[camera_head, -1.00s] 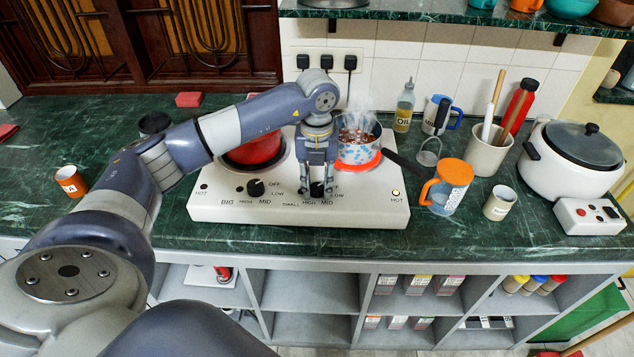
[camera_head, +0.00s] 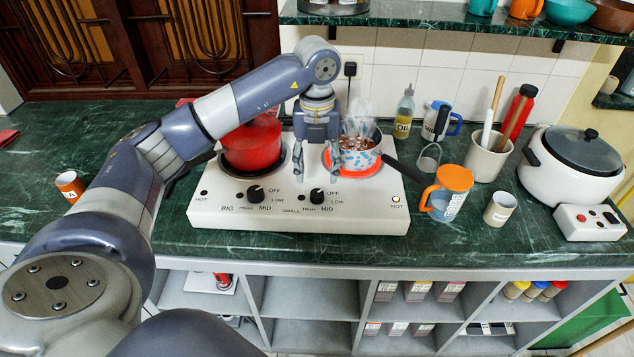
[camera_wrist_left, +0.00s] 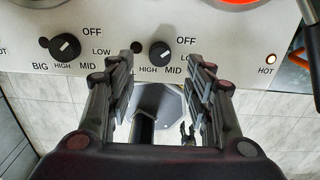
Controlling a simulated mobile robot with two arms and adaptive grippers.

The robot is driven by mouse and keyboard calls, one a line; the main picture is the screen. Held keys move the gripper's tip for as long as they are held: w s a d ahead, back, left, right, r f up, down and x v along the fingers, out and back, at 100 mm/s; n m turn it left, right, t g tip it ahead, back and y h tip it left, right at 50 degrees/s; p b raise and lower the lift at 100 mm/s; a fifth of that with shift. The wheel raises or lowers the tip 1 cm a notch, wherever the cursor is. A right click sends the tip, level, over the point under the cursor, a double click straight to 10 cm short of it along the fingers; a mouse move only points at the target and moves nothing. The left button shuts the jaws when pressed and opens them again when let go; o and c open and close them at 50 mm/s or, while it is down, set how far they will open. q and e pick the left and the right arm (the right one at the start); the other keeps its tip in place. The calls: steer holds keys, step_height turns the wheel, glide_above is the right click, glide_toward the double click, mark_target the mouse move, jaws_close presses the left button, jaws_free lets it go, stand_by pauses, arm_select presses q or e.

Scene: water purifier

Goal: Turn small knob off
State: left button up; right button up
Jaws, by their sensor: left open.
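The small knob (camera_head: 317,195) is black and sits on the front of the white stove, right of centre. It also shows in the left wrist view (camera_wrist_left: 160,50), its dial marked OFF, LOW, MID and HIGH. My left gripper (camera_head: 318,178) points down above and behind the small knob in the head view, apart from it. In the left wrist view its open, empty fingers (camera_wrist_left: 161,65) appear on either side of the knob. The right burner (camera_head: 353,173) glows orange-red, and the right HOT light (camera_head: 396,199) is lit.
The big knob (camera_head: 256,193) is to the left. A red pot (camera_head: 252,147) stands on the left burner. A steaming patterned pot (camera_head: 360,157) stands on the right burner, close beside my left gripper, its dark handle (camera_head: 408,172) pointing right. An orange-lidded mug (camera_head: 447,192) stands right of the stove.

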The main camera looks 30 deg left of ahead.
arm_select(q)
step_height(320, 180, up, 5)
stand_by(0.8)
